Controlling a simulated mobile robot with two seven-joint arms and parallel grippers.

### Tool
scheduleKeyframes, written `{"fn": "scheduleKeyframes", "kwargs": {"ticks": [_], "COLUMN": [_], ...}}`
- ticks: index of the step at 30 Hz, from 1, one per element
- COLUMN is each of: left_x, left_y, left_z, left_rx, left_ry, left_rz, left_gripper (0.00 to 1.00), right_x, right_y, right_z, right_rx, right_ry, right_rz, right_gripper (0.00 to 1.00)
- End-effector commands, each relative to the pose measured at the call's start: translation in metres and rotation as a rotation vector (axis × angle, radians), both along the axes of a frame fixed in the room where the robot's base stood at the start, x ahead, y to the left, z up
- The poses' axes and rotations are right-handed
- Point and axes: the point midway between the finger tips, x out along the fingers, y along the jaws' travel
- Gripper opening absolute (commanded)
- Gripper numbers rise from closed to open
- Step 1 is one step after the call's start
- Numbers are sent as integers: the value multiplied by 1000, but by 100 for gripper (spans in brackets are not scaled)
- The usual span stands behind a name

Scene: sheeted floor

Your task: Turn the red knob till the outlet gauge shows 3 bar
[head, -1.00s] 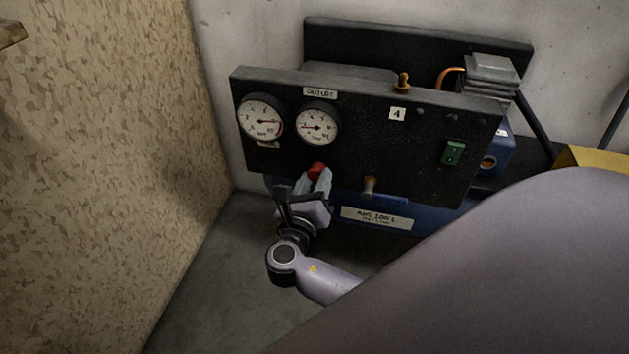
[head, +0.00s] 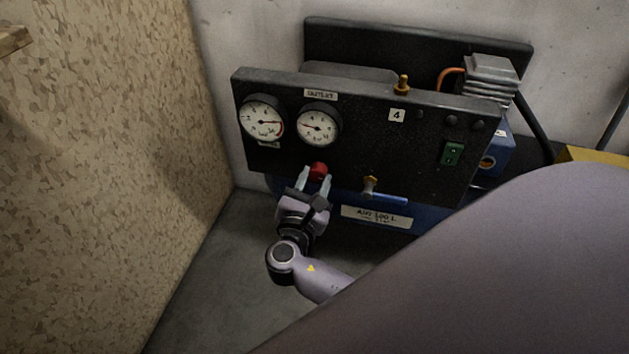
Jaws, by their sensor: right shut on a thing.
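The red knob (head: 318,170) sticks out low on the front of a black panel (head: 350,150). My right gripper (head: 315,181) reaches up from below, its two pale fingers shut on the knob, one on each side. The outlet gauge (head: 318,124) is the white dial above the knob, under the OUTLET label (head: 320,94). Its needle points left and slightly up, but the numbers are too small to read surely. My left gripper is not in view.
A second gauge (head: 262,121) sits left of the outlet gauge. A brass valve with a blue lever (head: 388,198) is right of my gripper, and a green switch (head: 452,153) further right. A speckled board wall (head: 95,170) stands on the left. My large arm link covers the lower right.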

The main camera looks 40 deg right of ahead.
Motion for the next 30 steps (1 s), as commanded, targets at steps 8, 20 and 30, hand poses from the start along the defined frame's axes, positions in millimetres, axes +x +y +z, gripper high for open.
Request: {"fn": "scheduleKeyframes", "kwargs": {"ticks": [8,20,30], "left_x": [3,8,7], "left_y": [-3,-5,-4], "left_z": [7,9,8], "left_rx": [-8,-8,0], "left_ry": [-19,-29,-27], "left_rz": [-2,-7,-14], "left_gripper": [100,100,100], "right_x": [0,0,-1], "right_y": [1,1,1], "right_z": [-1,-1,-1], "right_rx": [97,139,139], "right_ry": [-112,-161,-160], "right_rz": [-1,-1,-1], "right_gripper": [9,9,52]}}
